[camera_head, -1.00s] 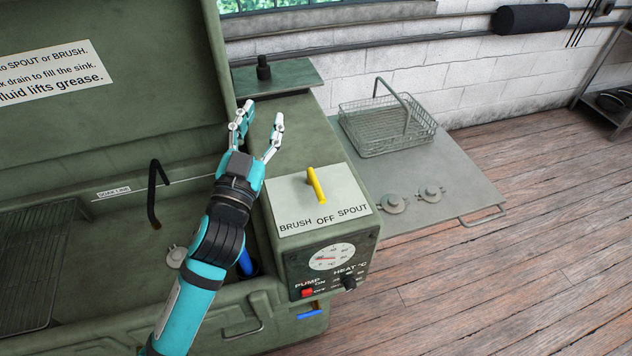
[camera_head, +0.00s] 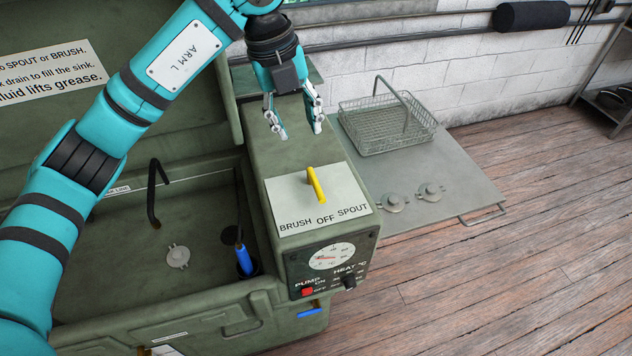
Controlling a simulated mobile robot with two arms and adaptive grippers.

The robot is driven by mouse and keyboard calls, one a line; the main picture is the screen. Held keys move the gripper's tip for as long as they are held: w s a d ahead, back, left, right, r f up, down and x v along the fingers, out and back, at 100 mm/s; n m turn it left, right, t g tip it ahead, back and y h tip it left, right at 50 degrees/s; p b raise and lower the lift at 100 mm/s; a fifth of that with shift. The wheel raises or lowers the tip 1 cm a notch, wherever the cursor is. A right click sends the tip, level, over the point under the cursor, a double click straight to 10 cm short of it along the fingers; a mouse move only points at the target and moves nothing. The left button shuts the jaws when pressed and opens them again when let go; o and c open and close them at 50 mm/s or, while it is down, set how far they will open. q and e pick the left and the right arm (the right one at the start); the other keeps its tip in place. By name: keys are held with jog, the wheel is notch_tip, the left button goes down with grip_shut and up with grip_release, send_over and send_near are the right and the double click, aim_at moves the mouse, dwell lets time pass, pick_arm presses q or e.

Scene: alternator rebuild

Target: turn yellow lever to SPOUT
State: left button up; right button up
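The yellow lever (camera_head: 316,184) stands on a pale label plate (camera_head: 290,203) on top of the green parts washer's control box. The plate reads BRUSH, OFF and SPOUT from left to right. The lever's lower end points toward OFF. My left gripper (camera_head: 300,134) hangs above the box, behind the lever, fingers pointing down and spread apart. It is empty and apart from the lever. My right gripper is not in view.
The washer's sink (camera_head: 130,260) lies left, with a black spout (camera_head: 153,195), a blue-handled brush (camera_head: 243,260) and a round metal part (camera_head: 178,257). A side shelf (camera_head: 450,180) at right holds a wire basket (camera_head: 385,130) and two round metal parts.

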aim_at(318, 188)
pick_arm(q)
jog(key=d+f+p, duration=0.1)
jog(key=f, duration=0.4)
jog(key=d+f+p, duration=0.1)
jog(key=f+p, duration=0.1)
jog(key=f, duration=0.4)
jog(key=w+d+f+p, duration=0.1)
jog(key=f+p, duration=0.1)
jog(key=f, duration=0.4)
jog(key=shift+d, duration=0.15)
jog(key=shift+c, duration=0.2)
grip_shut()
